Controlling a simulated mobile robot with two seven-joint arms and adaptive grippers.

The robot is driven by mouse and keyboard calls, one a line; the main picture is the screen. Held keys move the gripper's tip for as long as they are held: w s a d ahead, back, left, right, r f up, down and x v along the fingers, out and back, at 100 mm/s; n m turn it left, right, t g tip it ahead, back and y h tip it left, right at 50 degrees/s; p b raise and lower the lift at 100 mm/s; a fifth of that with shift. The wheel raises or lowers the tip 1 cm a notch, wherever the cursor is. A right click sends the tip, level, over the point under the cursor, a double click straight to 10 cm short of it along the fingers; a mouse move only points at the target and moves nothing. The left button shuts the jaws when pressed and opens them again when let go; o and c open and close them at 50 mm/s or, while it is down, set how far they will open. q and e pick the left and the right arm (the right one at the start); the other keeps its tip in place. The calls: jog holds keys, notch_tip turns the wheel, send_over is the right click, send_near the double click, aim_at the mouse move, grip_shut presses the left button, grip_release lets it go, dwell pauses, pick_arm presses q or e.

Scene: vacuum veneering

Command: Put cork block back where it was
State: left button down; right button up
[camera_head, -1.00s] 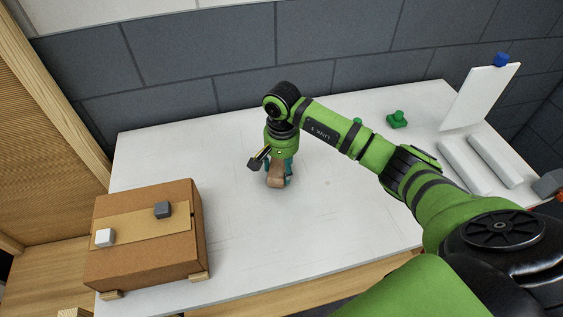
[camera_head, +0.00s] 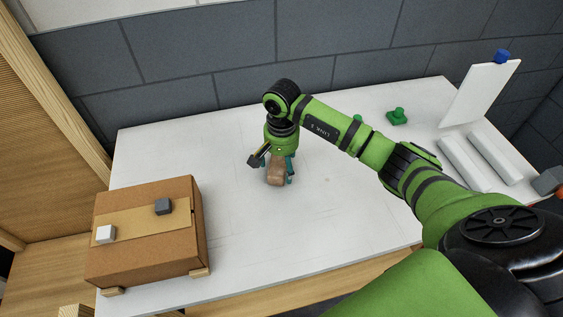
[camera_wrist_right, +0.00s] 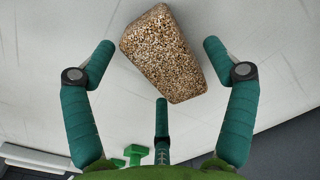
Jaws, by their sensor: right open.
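The cork block (camera_head: 276,176) is brown and speckled and sits at the white table's middle, under my right gripper. In the right wrist view the cork block (camera_wrist_right: 165,55) lies tilted between the spread fingers, with gaps to the fingers on both sides. My right gripper (camera_head: 278,172) points down and is open around the block; it also shows in the right wrist view (camera_wrist_right: 158,68). Part of the block is hidden by the gripper in the head view. My left gripper is not in view.
A cardboard box (camera_head: 150,262) with a grey cube (camera_head: 163,207) and a white cube (camera_head: 106,234) on top stands at the left. Green knobbed part (camera_head: 397,117), white bars (camera_head: 483,160) and an upright white panel (camera_head: 480,95) are at the right. The table's front middle is clear.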

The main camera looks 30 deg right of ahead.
aim_at(282, 164)
notch_tip(282, 164, up, 12)
jog(key=b, duration=0.3)
jog(key=shift+b, duration=0.3)
